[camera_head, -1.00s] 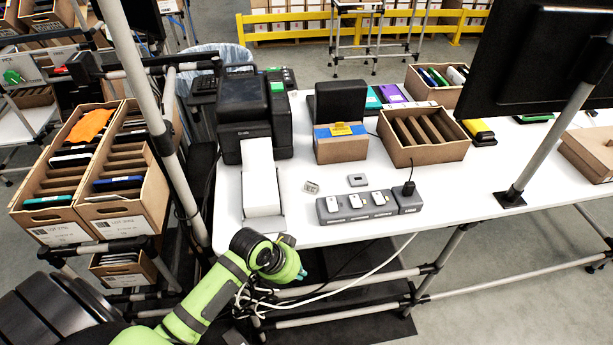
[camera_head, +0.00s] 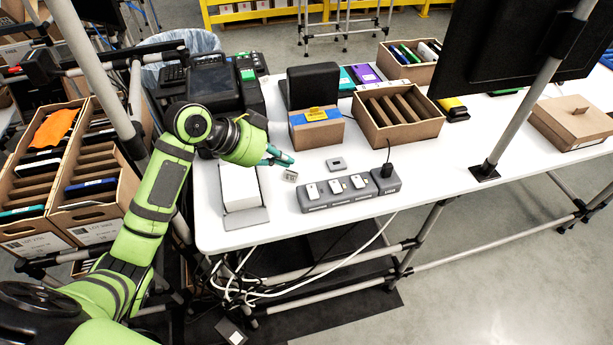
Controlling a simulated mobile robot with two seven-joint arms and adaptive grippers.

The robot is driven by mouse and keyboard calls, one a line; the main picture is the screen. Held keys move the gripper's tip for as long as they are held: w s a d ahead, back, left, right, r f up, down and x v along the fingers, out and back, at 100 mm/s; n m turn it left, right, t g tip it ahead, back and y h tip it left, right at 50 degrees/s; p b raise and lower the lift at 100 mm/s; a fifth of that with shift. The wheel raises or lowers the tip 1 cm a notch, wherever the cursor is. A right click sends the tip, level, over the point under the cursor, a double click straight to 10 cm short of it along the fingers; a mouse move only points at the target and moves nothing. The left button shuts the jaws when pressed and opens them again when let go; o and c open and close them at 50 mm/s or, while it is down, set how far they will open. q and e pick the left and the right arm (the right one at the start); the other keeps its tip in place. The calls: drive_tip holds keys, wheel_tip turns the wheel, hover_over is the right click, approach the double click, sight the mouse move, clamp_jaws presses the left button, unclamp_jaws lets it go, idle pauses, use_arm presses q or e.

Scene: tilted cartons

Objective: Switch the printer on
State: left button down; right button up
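The black printer (camera_head: 214,84) stands at the back left of the white table, its front partly hidden by my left arm. White paper (camera_head: 240,188) lies in a tray in front of it. A grey power strip (camera_head: 330,196) with several white switches or plugs lies near the front edge, with a black plug (camera_head: 387,170) at its right end. My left gripper (camera_head: 283,157), with teal fingertips, hovers over the table behind a small grey block (camera_head: 290,175). The gap between its fingers is too small to judge. My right gripper is not in view.
A small grey piece (camera_head: 336,163) lies behind the strip. A cardboard box (camera_head: 317,132) and a divided carton (camera_head: 400,130) stand behind. A monitor (camera_head: 487,60) on a pole is at the right. Cartons (camera_head: 95,215) stand left of the table. The table's front right is clear.

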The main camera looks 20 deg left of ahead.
use_arm(q)
drive_tip(key=p, duration=0.2)
hover_over(313, 184)
drive_tip(key=s, duration=0.2)
drive_tip(key=f, duration=0.3)
drive_tip(key=a+f, duration=0.1)
drive_tip(key=f, duration=0.1)
drive_tip(key=shift+s, duration=0.1)
drive_tip(key=f, duration=0.3)
drive_tip(key=shift+w+d+f+p, duration=0.1)
drive_tip(key=shift+w+f+p, duration=0.25)
drive_tip(key=shift+f, duration=0.55)
drive_tip(key=shift+w+a+f+g+b, duration=0.2)
drive_tip(key=shift+a+f+g+b, duration=0.1)
drive_tip(key=shift+f+b, duration=0.25)
drive_tip(key=shift+w+a+f+n+g+h+b, duration=0.1)
drive_tip(key=shift+w+f+n+g+h+b, duration=0.1)
drive_tip(key=shift+n+g+h+b, duration=0.25)
drive_tip(key=shift+r, duration=0.1)
